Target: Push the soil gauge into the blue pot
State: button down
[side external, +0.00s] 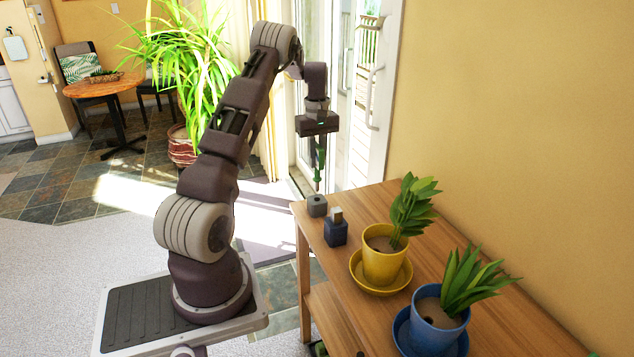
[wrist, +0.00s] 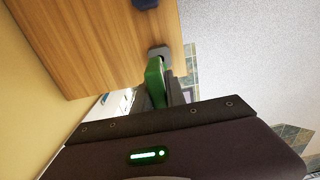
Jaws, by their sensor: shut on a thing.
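My gripper (side external: 319,152) is shut on the green soil gauge (side external: 319,172), held upright with its thin probe pointing down. The gauge also shows in the wrist view (wrist: 155,82), between the fingers. The probe's lower end is just above or at a small grey block (side external: 317,207) at the table's far end; I cannot tell whether they touch. The blue pot (side external: 437,333) stands at the near right of the side view, holding brown soil and a leafy green plant. It is well away from my gripper and not in the wrist view.
The wooden table (side external: 500,310) runs along the yellow wall. A dark blue bottle (side external: 335,232) with a pale cap stands near the grey block. A yellow pot (side external: 383,262) with a plant stands between bottle and blue pot. The blue saucer (side external: 402,330) holds the blue pot.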

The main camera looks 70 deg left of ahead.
notch_tip(320, 180, up, 19)
jog(key=w+d, duration=0.4)
jog(key=d, duration=0.6)
jog(key=w+d+r, duration=0.1)
jog(key=w+d, duration=0.2)
jog(key=d, duration=0.7)
jog(key=w+d, duration=0.4)
jog(key=d, duration=0.6)
jog(key=s+d+f, duration=0.1)
jog(key=s+d, duration=0.3)
jog(key=d, duration=0.6)
jog(key=s+d, duration=0.4)
jog(key=d, duration=0.6)
notch_tip(320, 180, down, 11)
jog(key=shift+s, duration=0.1)
jog(key=shift+f, duration=3)
